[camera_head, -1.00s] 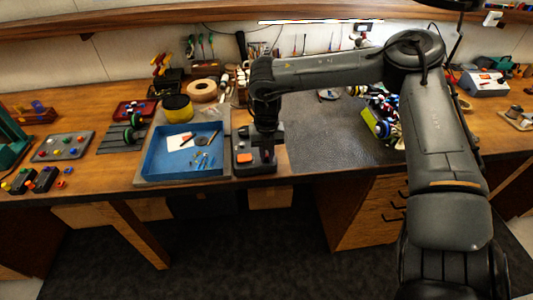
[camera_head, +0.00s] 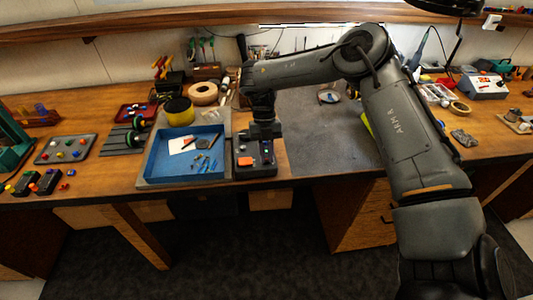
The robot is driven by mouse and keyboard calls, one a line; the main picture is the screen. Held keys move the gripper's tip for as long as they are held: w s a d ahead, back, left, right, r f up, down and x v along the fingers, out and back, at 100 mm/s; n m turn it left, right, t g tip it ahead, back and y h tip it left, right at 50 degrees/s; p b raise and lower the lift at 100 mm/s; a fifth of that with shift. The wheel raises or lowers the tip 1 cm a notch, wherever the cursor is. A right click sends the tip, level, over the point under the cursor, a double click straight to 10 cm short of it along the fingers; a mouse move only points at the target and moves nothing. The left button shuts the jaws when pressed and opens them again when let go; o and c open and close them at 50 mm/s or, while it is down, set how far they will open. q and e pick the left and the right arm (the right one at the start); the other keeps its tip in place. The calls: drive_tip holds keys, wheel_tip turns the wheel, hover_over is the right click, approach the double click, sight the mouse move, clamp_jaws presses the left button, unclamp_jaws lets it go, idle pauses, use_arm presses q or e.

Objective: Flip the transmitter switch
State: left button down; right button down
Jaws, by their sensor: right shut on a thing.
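The transmitter (camera_head: 246,171), a dark box with an orange button (camera_head: 245,161), stands at the bench's front edge just right of the blue tray. My right gripper (camera_head: 265,136) points down over the back right part of the transmitter and is shut on its switch. The fingers hide the switch itself. A few small light spots show on the transmitter's face just in front of the fingers. My left gripper is not in view.
The blue tray (camera_head: 160,178) with small tools and a white card lies left of the transmitter. A grey mat (camera_head: 320,140) lies to the right, mostly clear.

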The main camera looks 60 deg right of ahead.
drive_tip(key=c, duration=1.1)
unclamp_jaws()
drive_tip(key=shift+r, duration=0.1)
drive_tip(key=shift+w+d+r, duration=0.1)
drive_tip(key=shift+d+r, duration=0.05)
drive_tip(key=shift+r, duration=0.1)
drive_tip(key=v, duration=1)
drive_tip(key=shift+p, duration=0.45)
